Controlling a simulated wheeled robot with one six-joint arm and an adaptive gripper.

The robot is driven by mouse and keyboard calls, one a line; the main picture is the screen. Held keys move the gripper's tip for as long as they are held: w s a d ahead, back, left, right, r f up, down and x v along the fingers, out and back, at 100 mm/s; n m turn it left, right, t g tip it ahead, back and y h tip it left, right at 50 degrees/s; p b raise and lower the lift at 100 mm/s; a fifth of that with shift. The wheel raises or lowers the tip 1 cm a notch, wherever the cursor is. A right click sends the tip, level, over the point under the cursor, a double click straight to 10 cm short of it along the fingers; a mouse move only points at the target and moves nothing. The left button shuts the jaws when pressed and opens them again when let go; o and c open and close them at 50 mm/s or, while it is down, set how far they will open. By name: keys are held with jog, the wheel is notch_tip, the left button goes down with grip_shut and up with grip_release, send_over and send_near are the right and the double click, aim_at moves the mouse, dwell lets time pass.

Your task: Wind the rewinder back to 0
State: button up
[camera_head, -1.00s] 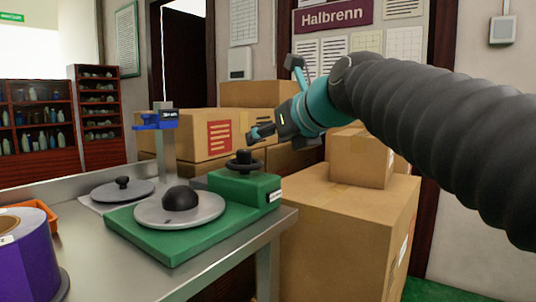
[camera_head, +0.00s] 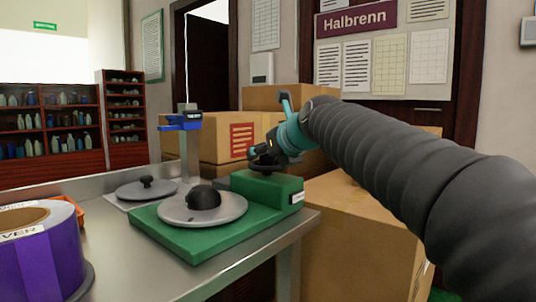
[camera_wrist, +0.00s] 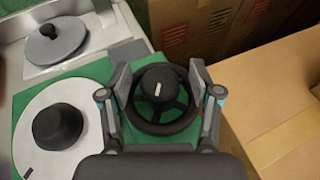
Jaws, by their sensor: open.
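The rewinder is a green unit (camera_head: 180,238) on the metal table, with a grey disc (camera_head: 230,211) and a black dome-shaped hub (camera_head: 203,197) on it. Its raised green block carries a black spoked handwheel (camera_wrist: 161,101) with a central knob bearing a white mark that points about straight up in the wrist view. My gripper (camera_wrist: 157,82) is open, one finger on each side of the handwheel, just above it. I cannot tell whether the fingers touch the rim. In the head view my gripper (camera_head: 264,158) hides part of the handwheel. A small white label (camera_head: 297,197) is on the block's end.
A second grey disc with a black knob (camera_head: 147,188) and a blue device on a post (camera_head: 180,122) stand behind. A purple roll (camera_head: 48,260) is at the front left. Cardboard boxes (camera_head: 365,230) stand right of the table, close to my arm.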

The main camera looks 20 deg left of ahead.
jog(key=c, duration=1.2)
jog(key=shift+o, duration=0.2)
jog(key=shift+d+r+n+g+y+p, duration=0.1)
jog(key=shift+n+g+y+p, duration=0.2)
jog(key=shift+p, duration=0.15)
